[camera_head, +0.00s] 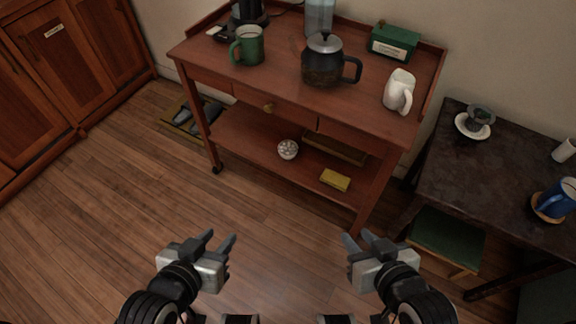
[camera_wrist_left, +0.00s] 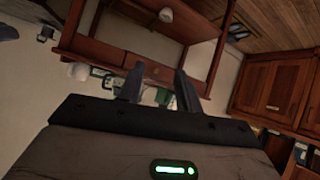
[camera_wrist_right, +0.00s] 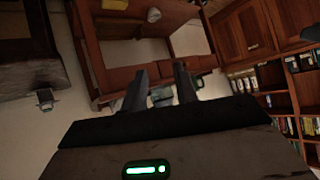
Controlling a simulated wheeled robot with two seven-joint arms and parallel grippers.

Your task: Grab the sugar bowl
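A small round white bowl with a speckled pattern (camera_head: 288,149), which looks like the sugar bowl, sits on the lower shelf of the wooden cart (camera_head: 238,140). It also shows near the top of the left wrist view (camera_wrist_left: 165,15) and of the right wrist view (camera_wrist_right: 153,14). My left gripper (camera_head: 221,238) is open and empty in front of the cart, nearer to me than the bowl. My right gripper (camera_head: 356,236) is open and empty, to the right of the left one. Both are apart from the bowl.
The cart's top holds a green mug (camera_head: 249,46), a dark teapot (camera_head: 323,65), a white pitcher (camera_head: 398,88) and a green box (camera_head: 394,42). A yellow box (camera_head: 335,180) lies right of the bowl. A dark table (camera_head: 455,170) stands at right. Floor before the cart is clear.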

